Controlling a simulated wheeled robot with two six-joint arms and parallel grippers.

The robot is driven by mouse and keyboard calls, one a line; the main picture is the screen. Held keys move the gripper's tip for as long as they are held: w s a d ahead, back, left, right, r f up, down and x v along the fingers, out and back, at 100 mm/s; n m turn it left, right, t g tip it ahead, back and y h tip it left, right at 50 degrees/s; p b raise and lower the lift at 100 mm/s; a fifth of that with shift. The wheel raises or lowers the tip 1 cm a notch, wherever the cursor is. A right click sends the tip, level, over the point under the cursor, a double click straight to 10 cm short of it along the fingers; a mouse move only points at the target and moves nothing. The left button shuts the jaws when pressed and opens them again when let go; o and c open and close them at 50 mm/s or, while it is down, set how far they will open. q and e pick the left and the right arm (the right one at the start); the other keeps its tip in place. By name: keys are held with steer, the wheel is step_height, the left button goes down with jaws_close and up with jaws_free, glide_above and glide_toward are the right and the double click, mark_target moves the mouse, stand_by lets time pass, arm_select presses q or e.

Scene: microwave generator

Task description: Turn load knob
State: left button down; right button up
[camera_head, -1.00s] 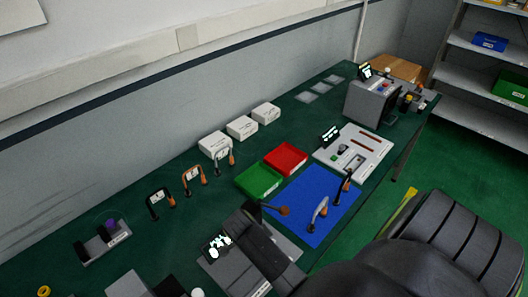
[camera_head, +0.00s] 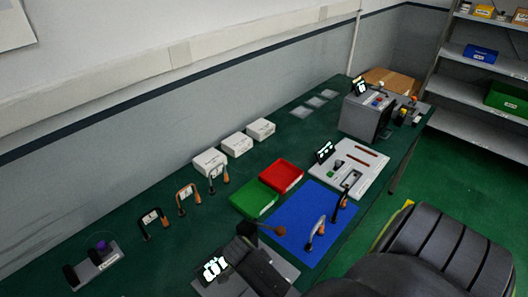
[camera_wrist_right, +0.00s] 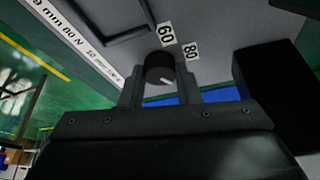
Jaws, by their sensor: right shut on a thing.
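In the right wrist view the load knob (camera_wrist_right: 160,70) is a small dark round knob with a light pointer mark. It sits on a grey panel (camera_wrist_right: 215,22) beside printed labels "60" and "80". The pointer is aimed roughly toward the "80" side. My right gripper (camera_wrist_right: 160,84) has one finger on each side of the knob and is shut on it. In the head view a grey device (camera_head: 210,283) with a lit display is at the bottom, partly covered by dark parts; the knob cannot be made out there. My left gripper is not in view.
A blue mat (camera_head: 300,222) with upright handled tools lies right of the device. Green (camera_head: 254,199) and red (camera_head: 282,176) trays and white boxes (camera_head: 237,145) stand behind. A grey machine (camera_head: 365,115) stands at the far end of the green table.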

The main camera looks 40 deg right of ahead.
steer(key=shift+n, duration=0.3)
steer(key=n+t, duration=0.1)
steer(key=n, duration=0.2)
steer(key=n+t, duration=0.1)
steer(key=n, duration=0.2)
steer(key=shift+s+d+t, duration=0.1)
steer(key=shift+s+t, duration=0.1)
steer(key=shift+t, duration=0.1)
steer(key=n+t+y, duration=0.1)
steer(key=n, duration=0.2)
steer(key=shift+s+n, duration=0.1)
steer(key=shift+n, duration=0.3)
steer(key=n, duration=0.1)
steer(key=n+t+y, duration=0.1)
steer(key=n, duration=0.1)
steer(key=shift+d+n, duration=0.2)
steer(key=shift+n, duration=0.1)
steer(key=n+y, duration=0.1)
steer(key=n, duration=0.3)
steer(key=shift+d+r+n+t+y, duration=0.1)
steer(key=shift+n+t+y, duration=0.2)
steer(key=shift+t+y, duration=0.1)
steer(key=shift+n+y, duration=0.7)
steer(key=shift+n, duration=1.2)
steer(key=o, duration=1)
